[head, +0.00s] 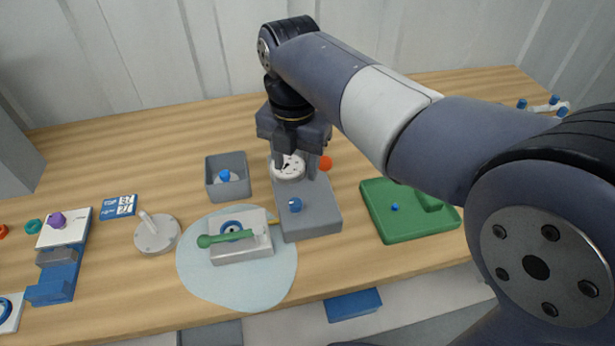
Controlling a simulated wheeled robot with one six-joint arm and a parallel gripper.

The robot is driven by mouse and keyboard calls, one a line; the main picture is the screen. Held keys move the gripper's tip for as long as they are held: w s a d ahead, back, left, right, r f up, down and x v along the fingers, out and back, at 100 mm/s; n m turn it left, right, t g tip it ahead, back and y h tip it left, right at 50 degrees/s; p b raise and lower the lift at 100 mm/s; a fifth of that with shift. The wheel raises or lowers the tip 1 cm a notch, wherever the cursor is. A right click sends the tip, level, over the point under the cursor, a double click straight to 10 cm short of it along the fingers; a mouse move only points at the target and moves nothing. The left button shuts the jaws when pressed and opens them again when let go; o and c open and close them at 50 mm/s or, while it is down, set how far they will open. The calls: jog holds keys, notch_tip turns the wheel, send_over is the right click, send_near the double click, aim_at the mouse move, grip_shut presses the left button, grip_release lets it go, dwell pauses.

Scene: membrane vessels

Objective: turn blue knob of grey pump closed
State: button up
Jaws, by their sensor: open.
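The grey pump (318,222) stands on the wooden table near the middle of the head view. Its blue knob (295,205) sits on the front part of the pump's top, and no gripper part touches it. A round white dial-like part (287,174) with dark marks is behind the knob. My gripper (295,164) points down over the back of the pump, at this white part, with its fingers apart. It appears empty. The gripper and wrist hide the rear of the pump, and I cannot tell whether the fingers touch the white part.
Left of the pump are a grey bin (213,190) and a pale blue mat (205,285) bearing a white block with a green lever (225,238). A green tray (385,233) is at the right. An orange-red knob (325,163) sits beside my gripper.

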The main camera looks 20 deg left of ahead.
aim_at(296, 202)
notch_tip(296, 202, down, 11)
jog(key=shift+a+r+b, duration=0.15)
jog(key=shift+b, duration=0.2)
jog(key=shift+c, duration=0.3)
jog(key=c, duration=0.9)
